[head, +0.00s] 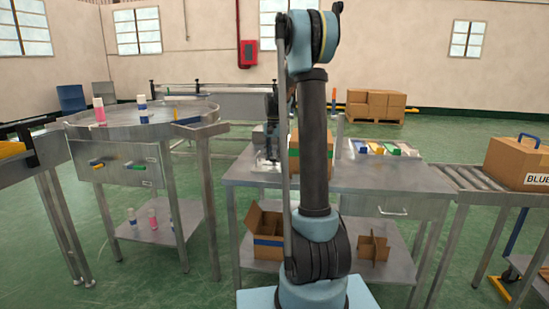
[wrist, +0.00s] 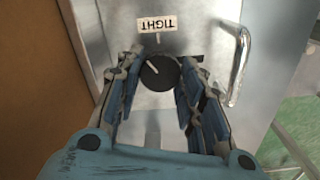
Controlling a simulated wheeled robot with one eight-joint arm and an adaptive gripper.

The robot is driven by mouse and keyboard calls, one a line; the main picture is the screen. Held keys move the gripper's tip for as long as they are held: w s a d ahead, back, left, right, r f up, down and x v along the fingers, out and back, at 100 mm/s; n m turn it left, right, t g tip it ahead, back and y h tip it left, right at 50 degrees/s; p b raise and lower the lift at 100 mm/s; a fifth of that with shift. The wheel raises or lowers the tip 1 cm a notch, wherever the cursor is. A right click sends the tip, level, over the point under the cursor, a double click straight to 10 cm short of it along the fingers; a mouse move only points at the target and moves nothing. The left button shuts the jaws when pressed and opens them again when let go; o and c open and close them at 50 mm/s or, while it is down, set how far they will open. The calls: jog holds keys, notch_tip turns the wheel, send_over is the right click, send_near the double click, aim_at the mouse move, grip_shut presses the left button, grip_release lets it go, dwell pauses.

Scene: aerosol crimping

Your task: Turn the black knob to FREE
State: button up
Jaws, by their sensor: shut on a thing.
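The black knob (wrist: 160,74) is in the upper middle of the wrist view, on a grey metal panel. A white pointer line on it tilts up and to the left. A white TIGHT label (wrist: 157,24) reads upside down above the knob, with a small mark beneath it. My gripper (wrist: 156,68) is shut on the knob, one finger on its left and one on its right. No FREE label shows. In the head view my arm stands in front of the workbench, and I cannot make out the knob there.
A metal handle (wrist: 239,66) projects from the panel right of my gripper. A brown cardboard surface (wrist: 40,75) fills the wrist view's left. In the head view, the workbench (head: 390,178) carries a cardboard box and small coloured items. A round steel table (head: 140,122) stands left.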

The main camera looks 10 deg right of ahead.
aim_at(274, 157)
jog(key=n, duration=0.5)
jog(key=shift+n, duration=0.3)
jog(key=n, duration=0.5)
jog(key=shift+n, duration=0.3)
jog(key=o, duration=1.1)
jog(key=shift+c, duration=0.2)
notch_tip(274, 157, up, 12)
